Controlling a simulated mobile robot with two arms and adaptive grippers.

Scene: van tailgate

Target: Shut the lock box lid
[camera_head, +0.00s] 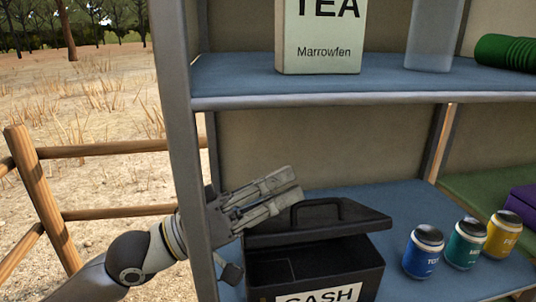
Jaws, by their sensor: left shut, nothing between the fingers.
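The black lock box (370,268) stands on the lower blue shelf, with a white label reading CASH on its front. Its lid (355,218), with a handle on top, is partly raised, and a dark gap shows between lid and box. My left gripper (297,182) is shut and empty, just above the left part of the lid. Its fingers point to the right and overlap the lid in the picture; I cannot tell whether they touch it. The bottom of the box is cut off by the frame edge. My right gripper is not in view.
A grey post (178,130) stands left of the box, close to my left arm. The upper shelf (235,80) holds a TEA box (318,35) above the gripper. Blue (423,254), teal (466,246) and yellow (502,236) cans stand right of the box. A wooden fence (40,210) is outside.

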